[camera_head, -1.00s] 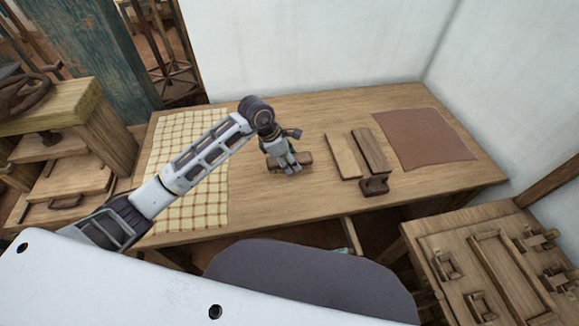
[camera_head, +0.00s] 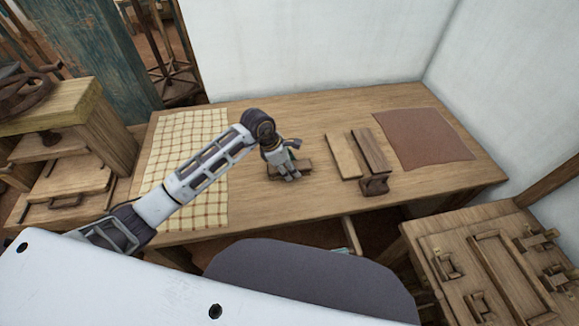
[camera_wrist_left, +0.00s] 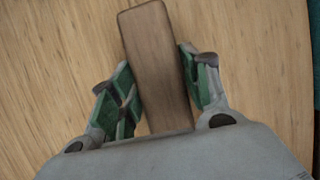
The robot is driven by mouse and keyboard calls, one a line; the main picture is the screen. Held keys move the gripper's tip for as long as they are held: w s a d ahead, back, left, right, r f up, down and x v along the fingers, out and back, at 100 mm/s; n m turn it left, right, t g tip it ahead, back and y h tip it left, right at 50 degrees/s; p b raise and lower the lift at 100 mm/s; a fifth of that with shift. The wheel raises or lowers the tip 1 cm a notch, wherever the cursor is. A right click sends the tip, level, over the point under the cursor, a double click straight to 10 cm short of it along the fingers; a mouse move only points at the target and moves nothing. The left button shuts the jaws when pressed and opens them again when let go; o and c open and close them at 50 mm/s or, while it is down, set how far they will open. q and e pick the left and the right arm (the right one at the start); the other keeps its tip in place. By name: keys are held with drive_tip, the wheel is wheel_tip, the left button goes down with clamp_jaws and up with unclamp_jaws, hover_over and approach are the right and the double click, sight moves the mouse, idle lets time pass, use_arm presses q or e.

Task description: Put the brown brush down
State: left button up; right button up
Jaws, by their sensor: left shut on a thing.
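The brown brush (camera_wrist_left: 160,70) is a plain long brown block between the fingers of my left gripper (camera_wrist_left: 152,88) in the left wrist view. The fingers are shut on its two long sides. In the head view my left gripper (camera_head: 289,174) is low at the middle of the wooden table (camera_head: 290,213), and part of the brush (camera_head: 305,167) shows beside the fingers. The brush is at or very near the table top; I cannot tell whether it touches. My right gripper is not in view.
A checked cloth (camera_head: 190,150) lies to the left. A pale board (camera_head: 342,156), a darker board (camera_head: 370,150) and a small dark brown block (camera_head: 375,186) lie to the right. A brown cloth (camera_head: 422,138) lies farther right. Bare table surrounds the gripper.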

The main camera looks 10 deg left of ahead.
use_arm(q)
drive_tip(key=shift+f, duration=0.1)
drive_tip(key=o, duration=1)
drive_tip(key=shift+c, duration=0.2)
drive_tip(key=shift+a+r, duration=0.1)
drive_tip(key=shift+r, duration=0.3)
drive_tip(key=v, duration=1)
drive_tip(key=shift+v, duration=0.75)
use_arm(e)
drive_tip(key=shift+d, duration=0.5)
